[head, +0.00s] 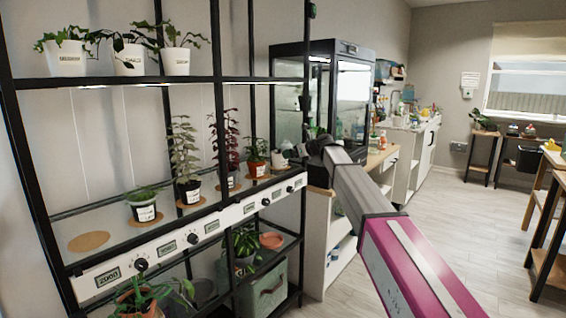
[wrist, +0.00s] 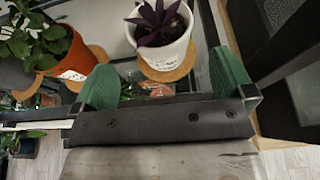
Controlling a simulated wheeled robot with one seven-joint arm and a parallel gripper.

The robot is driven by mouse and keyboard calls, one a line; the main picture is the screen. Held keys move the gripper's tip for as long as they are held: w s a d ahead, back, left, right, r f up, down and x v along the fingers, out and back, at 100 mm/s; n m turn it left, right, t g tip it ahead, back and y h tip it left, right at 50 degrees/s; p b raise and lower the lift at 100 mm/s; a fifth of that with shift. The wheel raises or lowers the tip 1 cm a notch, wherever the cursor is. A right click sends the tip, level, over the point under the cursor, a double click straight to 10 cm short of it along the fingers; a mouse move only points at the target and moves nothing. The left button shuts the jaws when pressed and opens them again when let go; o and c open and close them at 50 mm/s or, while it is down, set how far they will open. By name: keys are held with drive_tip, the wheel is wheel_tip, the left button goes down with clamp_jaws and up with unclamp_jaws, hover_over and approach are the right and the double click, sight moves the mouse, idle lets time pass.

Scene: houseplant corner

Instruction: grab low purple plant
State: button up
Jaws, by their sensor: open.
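The low purple plant (wrist: 158,22) has dark purple pointed leaves in a white pot (wrist: 165,50) on a round cork mat (wrist: 168,72). In the wrist view it stands beyond and between my gripper's green fingers, apart from both. In the head view its white pot (head: 279,160) shows small at the right end of the middle shelf, just left of my gripper (head: 308,152), and its leaves are hard to make out. My gripper (wrist: 165,80) is open and empty.
A green plant in an orange pot (wrist: 68,56) stands close on the left; it also shows in the head view (head: 257,157). A tall dark red plant (head: 226,140) stands farther left. The black rack post (head: 305,100) and a glass cabinet (head: 345,80) are near my gripper.

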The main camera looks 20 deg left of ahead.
sight(281, 156)
drive_tip(key=x, duration=0.8)
drive_tip(key=shift+f, duration=0.15)
drive_tip(key=c, duration=0.9)
